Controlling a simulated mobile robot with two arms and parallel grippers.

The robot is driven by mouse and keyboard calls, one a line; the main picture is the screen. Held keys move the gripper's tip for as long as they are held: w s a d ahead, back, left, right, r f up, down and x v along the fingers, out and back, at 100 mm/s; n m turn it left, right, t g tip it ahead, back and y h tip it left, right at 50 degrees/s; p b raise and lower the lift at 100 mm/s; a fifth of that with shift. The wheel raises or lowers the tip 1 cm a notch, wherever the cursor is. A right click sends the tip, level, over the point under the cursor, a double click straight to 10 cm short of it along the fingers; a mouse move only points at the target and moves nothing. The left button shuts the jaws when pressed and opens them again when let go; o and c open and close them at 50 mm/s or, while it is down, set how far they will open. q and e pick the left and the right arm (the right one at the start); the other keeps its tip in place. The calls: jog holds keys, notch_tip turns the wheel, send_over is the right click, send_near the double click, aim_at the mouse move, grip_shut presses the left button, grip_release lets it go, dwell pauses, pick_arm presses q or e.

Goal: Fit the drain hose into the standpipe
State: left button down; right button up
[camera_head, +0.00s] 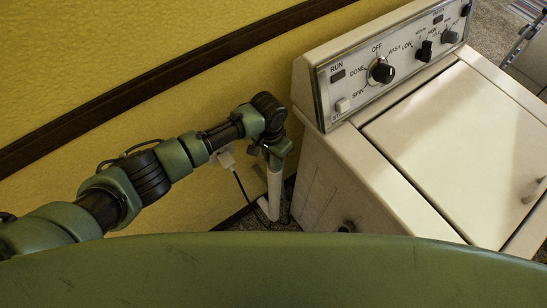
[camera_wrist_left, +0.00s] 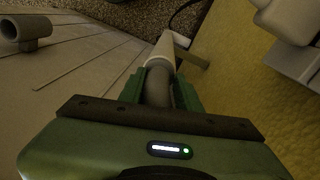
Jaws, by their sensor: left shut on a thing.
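My left gripper (camera_head: 277,152) points down at the gap between the wall and the washer. It is shut on the drain hose (camera_wrist_left: 158,88), a grey tube between the green fingers in the left wrist view. The white standpipe (camera_head: 274,190) stands upright just below the gripper in the head view. Its pale upper part (camera_wrist_left: 164,50) shows beyond the hose in the left wrist view. The hose end meets or overlaps the pipe mouth there; I cannot tell whether it is inside. My right gripper is not in view.
The cream washer (camera_head: 345,180) with its control panel (camera_head: 395,65) stands close on the right. A grey pipe stub (camera_wrist_left: 25,30) juts from its side. The yellow wall (camera_head: 180,105) is close behind, with a white plug (camera_head: 226,158) and dark cord. The gap is narrow.

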pick_arm(q)
jog(key=shift+s+f, duration=0.25)
jog(key=shift+f, duration=0.05)
jog(key=c, duration=0.9)
grip_release()
jog(key=shift+w, duration=0.2)
jog(key=o, duration=0.5)
jog(key=shift+c, duration=0.2)
jog(key=shift+r, duration=0.1)
jog(key=shift+r, duration=0.1)
jog(key=shift+w+a+r+p, duration=0.1)
jog(key=shift+r+p, duration=1.65)
jog(key=shift+p, duration=0.1)
jog(key=shift+w+a+r+p, duration=0.1)
jog(key=shift+r+p, duration=1.6)
jog(key=shift+p, duration=0.15)
